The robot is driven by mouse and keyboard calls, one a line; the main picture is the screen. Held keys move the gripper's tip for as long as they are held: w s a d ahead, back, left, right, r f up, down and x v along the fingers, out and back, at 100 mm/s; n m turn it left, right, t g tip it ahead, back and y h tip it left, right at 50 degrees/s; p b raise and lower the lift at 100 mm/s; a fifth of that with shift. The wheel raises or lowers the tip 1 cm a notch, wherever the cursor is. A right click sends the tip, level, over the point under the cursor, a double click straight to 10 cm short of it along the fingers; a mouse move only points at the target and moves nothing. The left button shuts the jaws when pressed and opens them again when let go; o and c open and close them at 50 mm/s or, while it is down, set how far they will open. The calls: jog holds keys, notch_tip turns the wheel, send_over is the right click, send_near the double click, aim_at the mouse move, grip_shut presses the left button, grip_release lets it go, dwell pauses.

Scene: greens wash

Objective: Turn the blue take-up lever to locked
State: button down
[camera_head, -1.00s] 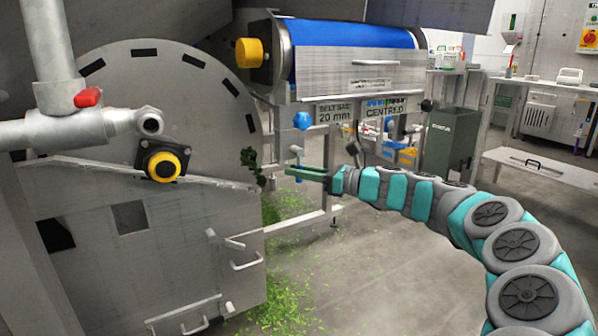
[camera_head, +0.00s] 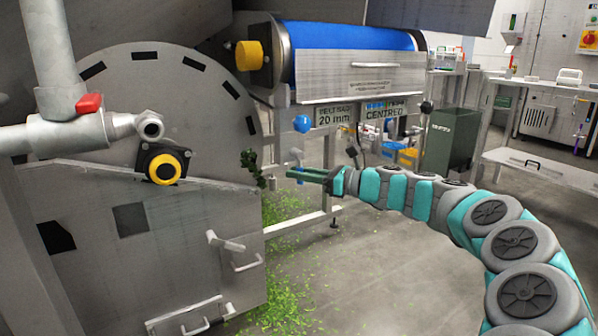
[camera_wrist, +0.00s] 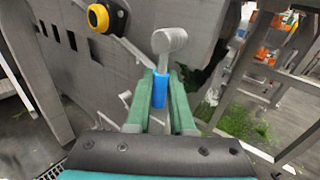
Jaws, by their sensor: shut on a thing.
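The blue take-up lever shows in the wrist view as a blue grip (camera_wrist: 160,90) below a grey metal hub (camera_wrist: 169,40). My gripper (camera_wrist: 160,100) has its two green fingers on either side of the blue grip and is shut on it. I cannot read any locked mark.
A blue knob (camera_head: 302,123) sits above my gripper. Green leaf scraps (camera_head: 275,290) lie on the floor. The grey floor to the right is open.

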jog(key=shift+w+d+r+n+h+p, duration=0.3)
jog(key=shift+n+h+p, duration=0.35)
jog(key=shift+p, duration=0.6)
jog(key=shift+w+d+n+h+p, duration=0.15)
jog(key=shift+d+n+h+p, duration=0.25)
jog(key=shift+n+p, duration=0.3)
jog(key=shift+w+d+n+h+p, duration=0.15)
jog(key=shift+n+h+p, duration=0.35)
jog(key=shift+p, duration=0.2)
jog(key=c, duration=0.8)
grip_release()
